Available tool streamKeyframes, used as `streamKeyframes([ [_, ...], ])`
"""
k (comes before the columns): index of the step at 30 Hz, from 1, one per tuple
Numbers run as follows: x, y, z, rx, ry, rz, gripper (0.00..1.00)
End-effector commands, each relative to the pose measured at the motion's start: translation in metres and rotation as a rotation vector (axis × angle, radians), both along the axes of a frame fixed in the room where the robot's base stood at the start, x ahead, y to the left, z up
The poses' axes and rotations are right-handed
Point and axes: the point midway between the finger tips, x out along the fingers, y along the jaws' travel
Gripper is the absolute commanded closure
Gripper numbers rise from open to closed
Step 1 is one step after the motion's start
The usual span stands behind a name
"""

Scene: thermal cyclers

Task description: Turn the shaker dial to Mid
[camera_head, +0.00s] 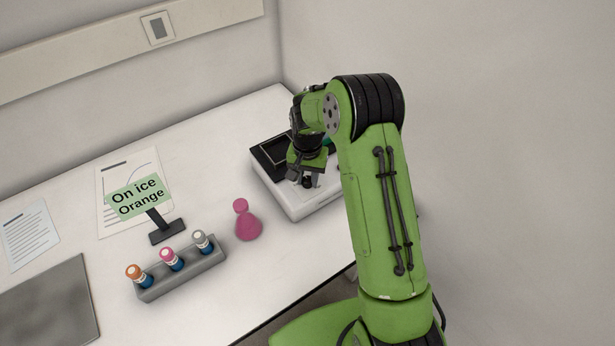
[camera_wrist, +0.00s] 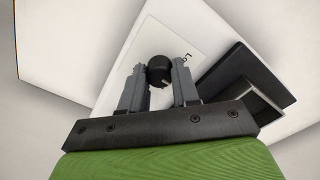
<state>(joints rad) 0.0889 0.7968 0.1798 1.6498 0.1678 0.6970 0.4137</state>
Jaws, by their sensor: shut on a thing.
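The shaker (camera_head: 299,212) is a white box with a black platform (camera_head: 268,158) on its top, near the table's back right. Its dial (camera_wrist: 159,72) is a black round knob on the white panel (camera_wrist: 190,35), with a small light pointer mark low on it. Part of a label, "Lo", shows beside the dial in the wrist view; no other setting is readable. My gripper (camera_wrist: 157,80) is shut on the dial, with one grey finger on each side. In the head view my gripper (camera_head: 307,181) is over the shaker's front and partly hides the dial.
A pink flask-shaped object (camera_head: 247,222) stands left of the shaker. A grey rack (camera_head: 185,272) with capped tubes stands farther left, by a sign (camera_head: 139,198) reading "On ice Orange". Papers (camera_head: 28,236) and a grey plate (camera_head: 50,305) lie at the left. The wall is behind.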

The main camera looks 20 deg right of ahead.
Motion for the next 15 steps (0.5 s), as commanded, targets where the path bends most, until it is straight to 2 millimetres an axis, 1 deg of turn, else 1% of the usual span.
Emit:
streamKeyframes([
  [15,0.0012,0.0002,0.001,0.001,-0.005,-0.476,1.0],
])
